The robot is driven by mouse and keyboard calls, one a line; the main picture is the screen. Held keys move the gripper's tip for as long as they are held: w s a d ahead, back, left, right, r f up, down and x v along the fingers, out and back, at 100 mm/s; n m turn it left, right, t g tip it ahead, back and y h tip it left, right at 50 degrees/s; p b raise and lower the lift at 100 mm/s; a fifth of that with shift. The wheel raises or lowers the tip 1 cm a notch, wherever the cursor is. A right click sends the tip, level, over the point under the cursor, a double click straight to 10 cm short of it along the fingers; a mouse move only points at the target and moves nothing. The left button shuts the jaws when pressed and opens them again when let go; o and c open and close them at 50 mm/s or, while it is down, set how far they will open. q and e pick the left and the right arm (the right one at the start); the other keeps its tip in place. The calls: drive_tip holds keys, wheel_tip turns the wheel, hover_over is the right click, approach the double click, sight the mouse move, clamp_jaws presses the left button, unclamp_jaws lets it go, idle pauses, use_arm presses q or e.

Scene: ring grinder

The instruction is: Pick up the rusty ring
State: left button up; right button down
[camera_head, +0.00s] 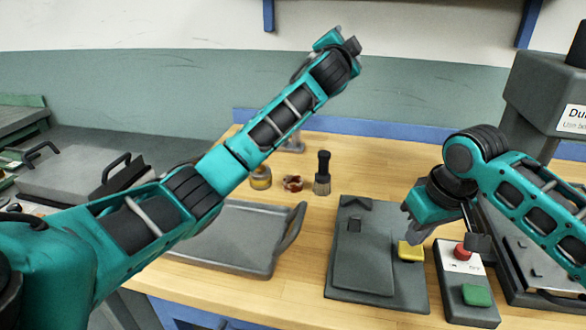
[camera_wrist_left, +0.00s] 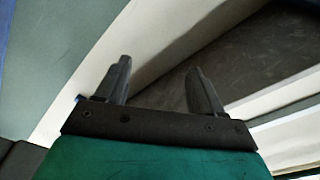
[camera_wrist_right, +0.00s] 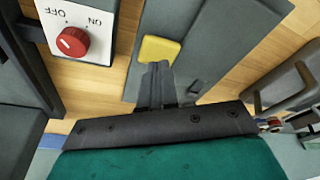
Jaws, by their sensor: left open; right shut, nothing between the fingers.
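A small reddish-brown object (camera_head: 292,183), which looks like the rusty ring, sits on the wooden bench (camera_head: 385,165) between a jar and a brush. It is too small to make out fully. My left gripper (camera_wrist_left: 159,72) is open and empty, raised high above the bench; in the head view its fingers are hard to make out at the arm's far end. My right gripper (camera_head: 412,232) is shut and empty, pointing down beside the yellow pad on the dark plate. Its closed fingers (camera_wrist_right: 157,68) show next to that yellow pad (camera_wrist_right: 159,50) in the right wrist view.
A grey tray (camera_head: 235,243) lies left of the dark plate (camera_head: 350,290). A jar (camera_head: 260,179) and a brush (camera_head: 322,175) flank the reddish object. A control box (camera_head: 455,262) with a red knob (camera_head: 462,252) and green button (camera_head: 477,295) stands right. My left arm crosses above the tray.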

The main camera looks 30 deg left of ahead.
use_arm(q)
drive_tip(key=s+a+f+n+g, duration=0.2)
drive_tip(key=a+f+n+g, duration=0.2)
drive_tip(key=f+n, duration=0.15)
drive_tip(key=n+g+h, duration=0.4)
drive_tip(key=n+g, duration=0.1)
drive_tip(key=g, duration=0.5)
approach(292, 177)
drive_tip(key=x, duration=0.5)
drive_tip(key=s+d+x, duration=0.1)
drive_tip(key=x, duration=0.1)
drive_tip(key=shift+d+f, duration=0.1)
drive_tip(key=shift+f, duration=0.5)
drive_tip(key=shift+c, duration=0.4)
drive_tip(key=c, duration=0.7)
drive_tip(key=shift+c, duration=0.5)
drive_tip(key=shift+r, duration=0.1)
